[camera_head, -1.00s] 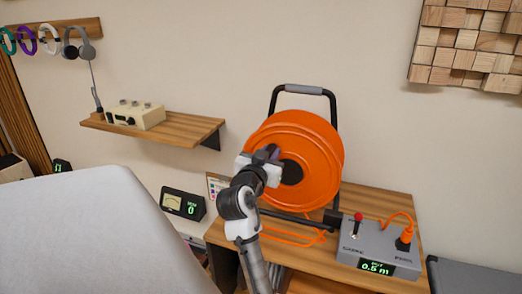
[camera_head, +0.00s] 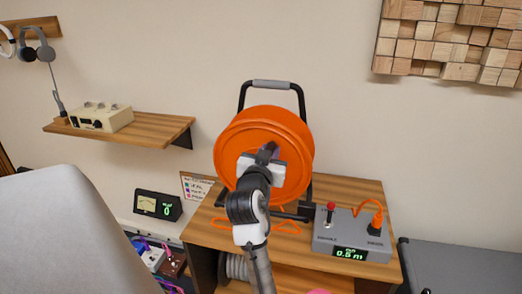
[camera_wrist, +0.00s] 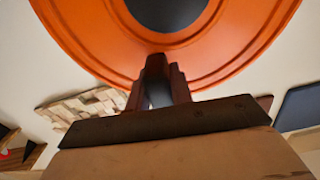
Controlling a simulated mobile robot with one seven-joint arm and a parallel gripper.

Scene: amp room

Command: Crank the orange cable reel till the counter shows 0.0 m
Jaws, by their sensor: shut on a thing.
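The orange cable reel (camera_head: 236,138) stands upright in a black frame on a wooden cabinet, seen in the head view. My gripper (camera_head: 268,153) is in front of the reel's face and covers its hub. It is shut on the crank handle, which is mostly hidden by the fingers. In the wrist view, my gripper (camera_wrist: 158,88) shows dark jaws closed around a greyish piece, below the reel's dark hub (camera_wrist: 166,10). The counter (camera_head: 350,253) on the grey box shows what looks like 0.5 m, slightly blurred.
The grey box (camera_head: 325,237) carries a red-knobbed lever (camera_head: 331,207) and an orange cable plug (camera_head: 376,224). A wooden shelf (camera_head: 150,128) with a cream device is at left. A pale rounded surface (camera_head: 60,240) fills the lower left. A grey case (camera_head: 460,268) stands at right.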

